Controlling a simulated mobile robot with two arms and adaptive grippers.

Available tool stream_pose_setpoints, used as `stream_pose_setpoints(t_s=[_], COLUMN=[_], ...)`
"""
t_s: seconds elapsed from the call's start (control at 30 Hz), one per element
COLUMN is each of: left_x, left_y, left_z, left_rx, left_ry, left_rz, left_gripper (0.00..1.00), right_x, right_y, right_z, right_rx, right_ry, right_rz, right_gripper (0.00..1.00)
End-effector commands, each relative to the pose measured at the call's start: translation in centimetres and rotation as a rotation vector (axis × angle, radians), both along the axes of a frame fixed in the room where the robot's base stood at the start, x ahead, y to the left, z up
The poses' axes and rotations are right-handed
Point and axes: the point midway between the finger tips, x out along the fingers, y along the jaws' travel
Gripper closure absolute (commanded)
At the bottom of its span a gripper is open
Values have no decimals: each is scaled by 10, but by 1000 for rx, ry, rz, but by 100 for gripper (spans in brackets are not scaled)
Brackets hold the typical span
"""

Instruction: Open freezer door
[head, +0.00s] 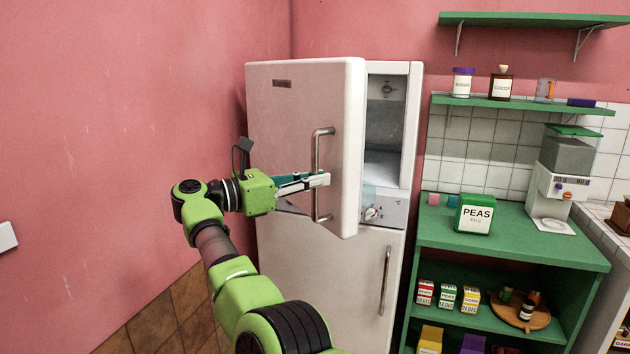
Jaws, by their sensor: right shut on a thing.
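The white freezer door (290,130) is the upper door of the fridge and is swung partly open toward the left. The freezer compartment (385,125) shows its pale interior to the right of the door edge. My right gripper (322,180) is shut on the door's vertical metal handle (319,150), around its middle to lower part. The lower fridge door (330,275) is closed and has its own metal handle (385,280). My left gripper is not in view.
A control knob (371,213) sits below the compartment. Right of the fridge stands a green shelf unit (560,248) with a PEAS box (474,214) and a scale-like machine (555,180) on top. A pink wall (130,130) bounds the left, with free space before it.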

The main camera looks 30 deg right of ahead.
Motion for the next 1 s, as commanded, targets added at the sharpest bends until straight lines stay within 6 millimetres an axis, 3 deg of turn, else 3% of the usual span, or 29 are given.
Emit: stream_pose_setpoints(t_s=[0.33,0.37,0.4,0.77,1.0], left_x=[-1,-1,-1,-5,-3], left_y=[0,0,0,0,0], left_z=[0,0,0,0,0], left_rx=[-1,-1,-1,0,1], left_ry=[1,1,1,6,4], left_rz=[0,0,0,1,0], left_gripper=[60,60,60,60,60], right_x=[0,0,0,0,0], right_y=[0,0,0,0,0], right_z=[-3,-3,-3,1,34], right_rx=[5,5,5,1,1], right_ry=[4,3,3,0,-3], right_rz=[0,0,0,0,0], right_gripper=[100,82,73,73,73])
